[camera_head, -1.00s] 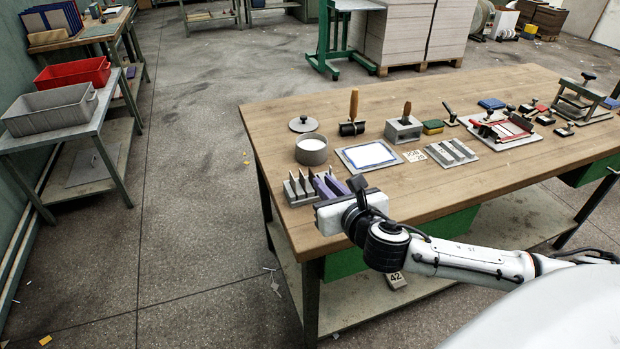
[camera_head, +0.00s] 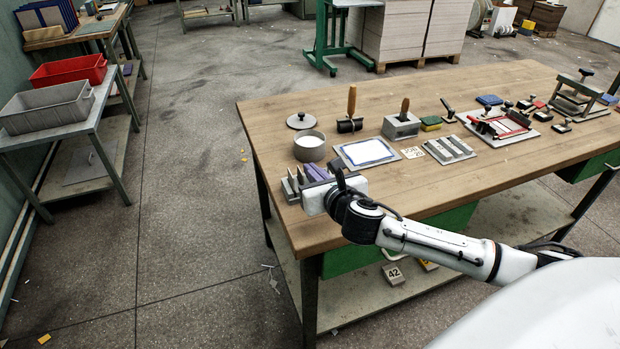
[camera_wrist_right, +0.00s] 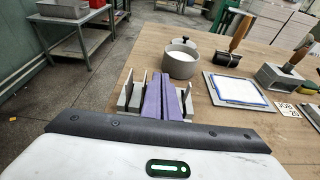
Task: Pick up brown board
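My right gripper (camera_head: 315,173) is over the near left corner of the wooden workbench, at a grey slotted rack (camera_head: 290,187). In the right wrist view its two purple fingers (camera_wrist_right: 167,101) lie close together and look shut, with nothing visible between them. My left gripper is out of view.
Red (camera_head: 69,71) and grey (camera_head: 46,107) bins stand on the left table. The floor between is mostly clear.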

